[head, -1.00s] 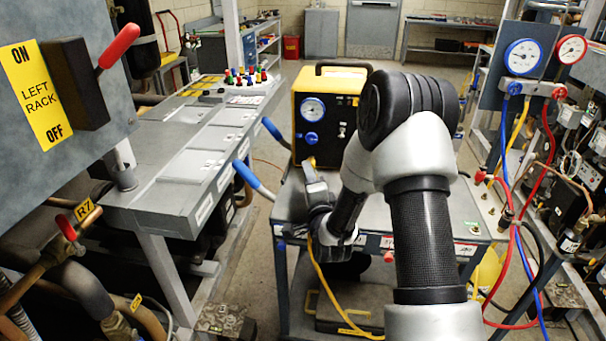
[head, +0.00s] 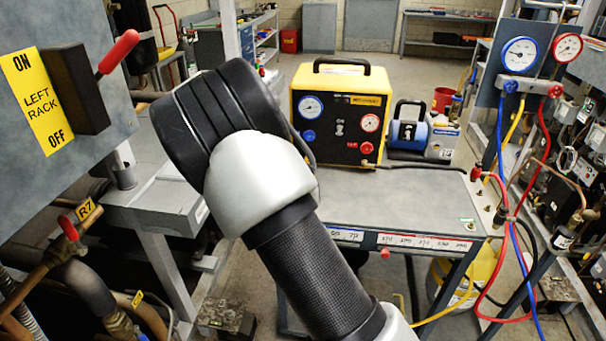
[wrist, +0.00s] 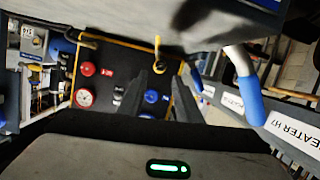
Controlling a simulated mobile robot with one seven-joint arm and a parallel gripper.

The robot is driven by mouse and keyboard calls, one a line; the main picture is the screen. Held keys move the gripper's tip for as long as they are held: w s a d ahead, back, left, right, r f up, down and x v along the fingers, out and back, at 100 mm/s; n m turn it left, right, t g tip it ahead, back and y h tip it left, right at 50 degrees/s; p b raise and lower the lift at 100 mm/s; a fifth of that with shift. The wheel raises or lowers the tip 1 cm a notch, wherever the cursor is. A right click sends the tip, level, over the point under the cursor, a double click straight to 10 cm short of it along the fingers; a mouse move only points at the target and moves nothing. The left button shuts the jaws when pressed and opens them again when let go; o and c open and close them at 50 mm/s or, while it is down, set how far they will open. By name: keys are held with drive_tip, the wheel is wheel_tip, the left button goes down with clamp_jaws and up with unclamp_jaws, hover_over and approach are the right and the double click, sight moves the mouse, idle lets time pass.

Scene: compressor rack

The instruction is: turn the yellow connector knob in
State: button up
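The yellow connector knob (wrist: 157,42) shows small in the wrist view, in front of the lower part of the yellow and black unit, which appears upside down there. My gripper (wrist: 171,70) shows as two dark fingers, spread apart with the tips close to the knob. I see nothing held between them. I cannot tell whether they touch the knob. In the head view my arm hides the gripper and the knob. The yellow and black unit (head: 345,88) stands on the cart with its gauges facing me.
The cart top (head: 425,195) is mostly clear at right. A blue pump (head: 408,135) stands right of the unit. Blue-gripped handles (wrist: 245,95) are close at the right in the wrist view. Hoses (head: 510,210) hang at right; the left rack panel (head: 100,150) is close at left.

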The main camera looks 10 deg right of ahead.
drive_tip(key=b+x, duration=0.2)
drive_tip(key=x, duration=0.6)
drive_tip(key=shift+f, duration=0.15)
drive_tip(key=shift+a+r+n+p, duration=0.1)
drive_tip(key=shift+r+n+p, duration=0.3)
drive_tip(key=shift+p, duration=0.8)
drive_tip(key=shift+a+f+n+h+p, duration=0.15)
drive_tip(key=shift+n+h+p, duration=0.45)
drive_tip(key=shift+p, duration=0.1)
drive_tip(key=shift+f+n+h+p, duration=0.2)
drive_tip(key=shift+n+h+p, duration=0.15)
drive_tip(key=shift+n, duration=0.35)
clamp_jaws()
